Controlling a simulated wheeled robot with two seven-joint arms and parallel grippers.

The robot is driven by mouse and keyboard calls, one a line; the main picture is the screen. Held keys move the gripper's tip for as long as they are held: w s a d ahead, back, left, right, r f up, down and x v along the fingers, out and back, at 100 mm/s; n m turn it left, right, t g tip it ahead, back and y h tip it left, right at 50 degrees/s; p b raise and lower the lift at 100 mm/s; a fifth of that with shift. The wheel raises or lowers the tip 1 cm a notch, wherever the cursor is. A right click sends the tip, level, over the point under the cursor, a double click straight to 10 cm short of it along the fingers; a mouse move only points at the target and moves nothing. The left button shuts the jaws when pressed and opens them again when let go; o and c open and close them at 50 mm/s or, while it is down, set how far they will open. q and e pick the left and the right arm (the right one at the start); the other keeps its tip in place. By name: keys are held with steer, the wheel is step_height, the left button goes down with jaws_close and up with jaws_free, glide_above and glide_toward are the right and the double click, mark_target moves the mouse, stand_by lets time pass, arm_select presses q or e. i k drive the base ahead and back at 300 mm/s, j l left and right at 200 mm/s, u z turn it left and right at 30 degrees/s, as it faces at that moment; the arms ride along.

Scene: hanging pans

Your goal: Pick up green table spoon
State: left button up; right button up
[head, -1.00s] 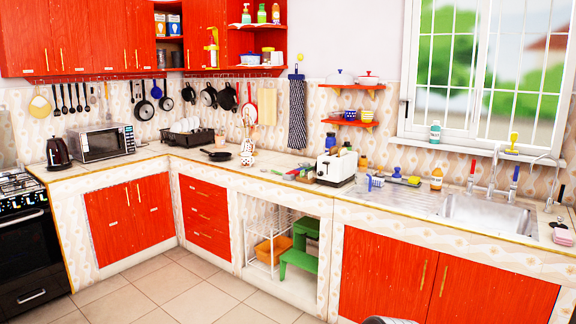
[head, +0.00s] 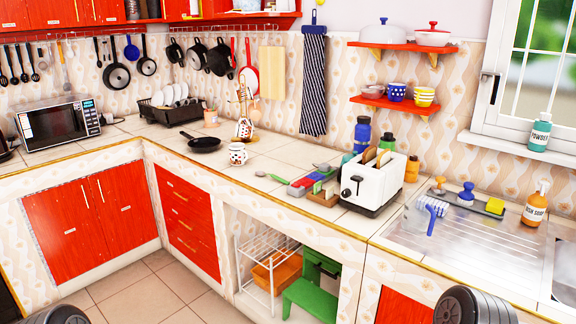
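A small green utensil (head: 272,177), which looks like the green table spoon, lies on the tiled counter (head: 225,172) near its front edge, left of the white toaster (head: 372,182). It is too small to make out its bowl and handle clearly. A red item and other small coloured things lie just right of it. Dark rounded parts of my arms show at the bottom left and bottom right corners. Neither gripper's fingers are in view, and nothing of mine is near the utensil.
A patterned mug (head: 237,153) and a black pan (head: 202,142) stand left of the utensil. A brown box (head: 322,196) sits beside the toaster. The sink drainboard (head: 455,245) is at right. A green step stool (head: 312,292) is under the counter.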

mark_target(260, 173)
steer(key=i, duration=0.1)
steer(key=z, duration=1)
steer(key=i+j+z, duration=0.15)
steer(key=j+z, duration=1)
steer(key=j, duration=0.25)
steer(key=j+z, duration=0.4)
steer(key=k+j, duration=0.1)
steer(key=j, duration=0.4)
steer(key=k+j+z, duration=0.1)
steer(key=j, duration=0.4)
steer(key=k+j, duration=0.1)
steer(key=j, duration=0.35)
steer(key=k+j, duration=0.1)
steer(key=j, duration=0.4)
steer(key=k+j+z, duration=0.1)
steer(key=j, duration=0.4)
